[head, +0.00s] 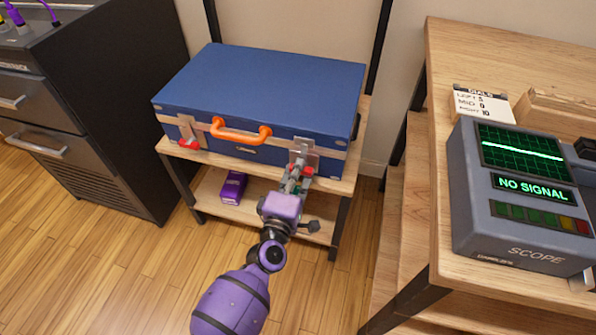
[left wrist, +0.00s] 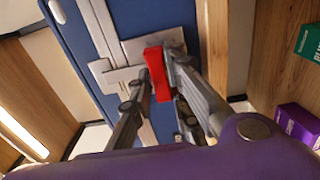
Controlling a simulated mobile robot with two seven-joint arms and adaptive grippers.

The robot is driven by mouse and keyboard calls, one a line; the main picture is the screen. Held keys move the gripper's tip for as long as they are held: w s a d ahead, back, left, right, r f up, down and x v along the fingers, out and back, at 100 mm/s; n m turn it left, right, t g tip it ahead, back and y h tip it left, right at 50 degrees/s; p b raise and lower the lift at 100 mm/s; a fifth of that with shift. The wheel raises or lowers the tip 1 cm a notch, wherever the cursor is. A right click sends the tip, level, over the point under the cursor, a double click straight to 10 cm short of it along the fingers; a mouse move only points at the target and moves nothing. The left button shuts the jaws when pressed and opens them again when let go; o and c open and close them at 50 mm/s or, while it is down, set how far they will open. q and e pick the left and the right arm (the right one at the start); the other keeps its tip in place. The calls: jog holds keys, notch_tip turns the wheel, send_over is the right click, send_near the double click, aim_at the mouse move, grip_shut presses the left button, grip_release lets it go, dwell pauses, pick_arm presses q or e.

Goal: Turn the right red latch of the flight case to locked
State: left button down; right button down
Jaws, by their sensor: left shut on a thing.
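The blue flight case (head: 270,90) lies closed on a small wooden rack, its orange handle (head: 240,131) facing me. Its left red latch (head: 189,144) shows at the front left. The right red latch (head: 300,171) is at the front right, partly covered by my gripper in the head view. In the left wrist view the right red latch (left wrist: 156,74) stands between the two fingers, beside a metal plate. My left gripper (head: 296,177) is shut on this latch. My right gripper is not in view.
The rack's top shelf (head: 170,152) carries the case; a purple box (head: 233,187) sits on its lower shelf. A dark cabinet (head: 80,110) stands at left. A table at right holds a scope (head: 520,205) and a dial card (head: 483,104). Wooden floor is open in front.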

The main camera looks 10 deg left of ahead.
pick_arm(q)
jog(key=shift+s+f, duration=0.1)
jog(key=shift+f, duration=0.15)
jog(key=c, duration=1.8)
grip_release()
jog(key=shift+o, duration=0.6)
jog(key=shift+r, duration=0.1)
jog(key=s+a, duration=0.1)
jog(key=s, duration=1.1)
